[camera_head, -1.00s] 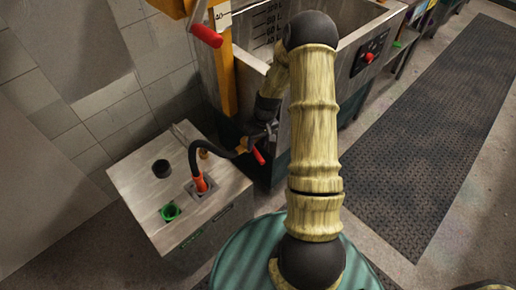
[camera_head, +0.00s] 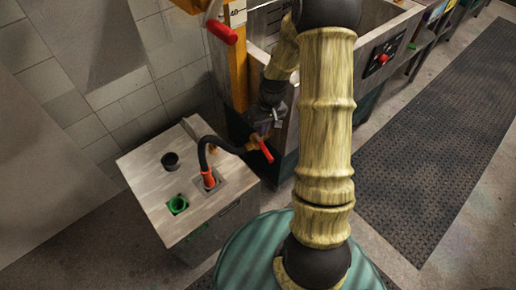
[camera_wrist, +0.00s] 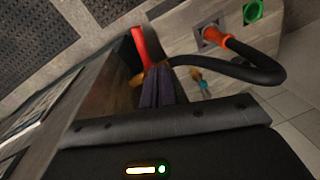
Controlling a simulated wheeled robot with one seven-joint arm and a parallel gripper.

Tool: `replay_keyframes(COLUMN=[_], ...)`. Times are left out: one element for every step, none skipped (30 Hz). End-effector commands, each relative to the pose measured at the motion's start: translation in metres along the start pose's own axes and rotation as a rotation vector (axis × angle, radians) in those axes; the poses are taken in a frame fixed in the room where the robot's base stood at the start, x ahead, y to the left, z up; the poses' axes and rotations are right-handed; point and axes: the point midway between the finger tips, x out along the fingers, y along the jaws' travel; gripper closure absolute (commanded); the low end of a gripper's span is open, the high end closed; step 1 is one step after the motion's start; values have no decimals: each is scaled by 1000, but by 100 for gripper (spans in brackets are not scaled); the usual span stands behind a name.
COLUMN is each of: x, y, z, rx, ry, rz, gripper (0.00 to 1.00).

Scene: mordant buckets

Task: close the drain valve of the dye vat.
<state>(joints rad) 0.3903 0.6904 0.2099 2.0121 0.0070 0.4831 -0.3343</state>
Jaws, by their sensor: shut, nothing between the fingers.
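The dye vat (camera_head: 285,160) is a grey metal tank with a dark lower part. Its drain valve has a brass body and a red lever (camera_head: 265,150) low at the vat's near left corner. A black hose (camera_head: 212,140) runs from the valve to a grey box. My gripper (camera_head: 270,126) is just above the lever. In the wrist view my gripper's fingers (camera_wrist: 160,75) are shut and empty, beside the red lever (camera_wrist: 140,48). They overlap the brass fitting in the picture; I cannot tell whether they touch it.
The grey box (camera_head: 150,165) stands left of the vat, with an orange hose end (camera_head: 208,178), a green ring (camera_head: 178,205) and a black round port (camera_head: 170,161) on top. Another red handle (camera_head: 221,32) hangs above. A dark floor mat (camera_head: 430,140) lies right.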

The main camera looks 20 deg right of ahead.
Motion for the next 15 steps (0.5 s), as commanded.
replay_keyframes(x=[-14,-22,-32,-40,-47,-56,-63,-69,-77,-83,-89,-96,-101,-105,-111], y=[-10,-16,-23,-28,-34,-41,-46,-51,-57,-62,-67,-73,-78,-82,-87], z=[6,10,16,21,26,33,38,44,53,59,66,74,81,88,97], rx=[-6,-4,-3,1,2,7,12,15,22,27,31,37,43,48,55], ry=[11,18,28,35,43,56,66,75,88,99,111,127,138,150,166], rz=[23,36,53,65,76,90,100,109,119,126,133,140,145,148,152], gripper=[100,100,100,100,100,100,100,100,100,100,100,100,100,100,100])
